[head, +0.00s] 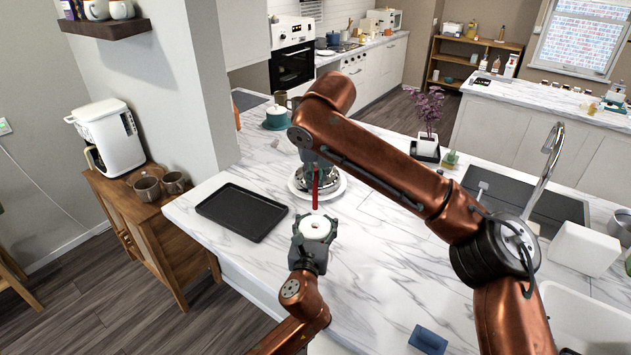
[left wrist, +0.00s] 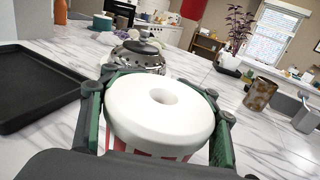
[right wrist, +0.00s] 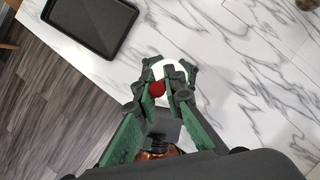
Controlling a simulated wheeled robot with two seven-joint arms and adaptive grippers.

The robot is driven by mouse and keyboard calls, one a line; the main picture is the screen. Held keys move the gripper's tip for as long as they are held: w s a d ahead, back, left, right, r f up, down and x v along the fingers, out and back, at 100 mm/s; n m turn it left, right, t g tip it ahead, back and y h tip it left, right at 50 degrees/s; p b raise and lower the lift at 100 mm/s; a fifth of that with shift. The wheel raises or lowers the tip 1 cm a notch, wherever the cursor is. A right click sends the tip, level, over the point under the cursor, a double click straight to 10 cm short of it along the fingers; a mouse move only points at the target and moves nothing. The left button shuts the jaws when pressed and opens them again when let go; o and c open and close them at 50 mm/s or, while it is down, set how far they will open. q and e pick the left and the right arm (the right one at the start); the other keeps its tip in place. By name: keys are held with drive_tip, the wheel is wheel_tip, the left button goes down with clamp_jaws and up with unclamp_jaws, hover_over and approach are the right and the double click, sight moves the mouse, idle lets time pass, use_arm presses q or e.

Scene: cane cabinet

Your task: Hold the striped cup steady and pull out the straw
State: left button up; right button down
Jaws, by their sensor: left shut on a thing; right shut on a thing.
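The striped cup (left wrist: 160,152) has a white lid (left wrist: 135,115) with a central hole and red and white stripes below. My left gripper (head: 314,238) is shut around it, with green-lined fingers on both sides; it looks upright above the counter. The red straw (head: 315,190) hangs from my right gripper (head: 316,163), which is shut on its upper part. Its lower end is above the lid, and the hole looks empty in the left wrist view. In the right wrist view, the straw (right wrist: 157,88) shows between the fingers, with the lid behind.
A black tray (head: 242,211) lies on the marble counter to the left. A metal kettle-like item on a white plate (head: 337,188) stands behind the cup. A potted purple plant (head: 427,115), a sink and a tap (head: 545,165) are to the right. The front counter is mostly clear.

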use_arm(q)
drive_tip(key=o, duration=1.6)
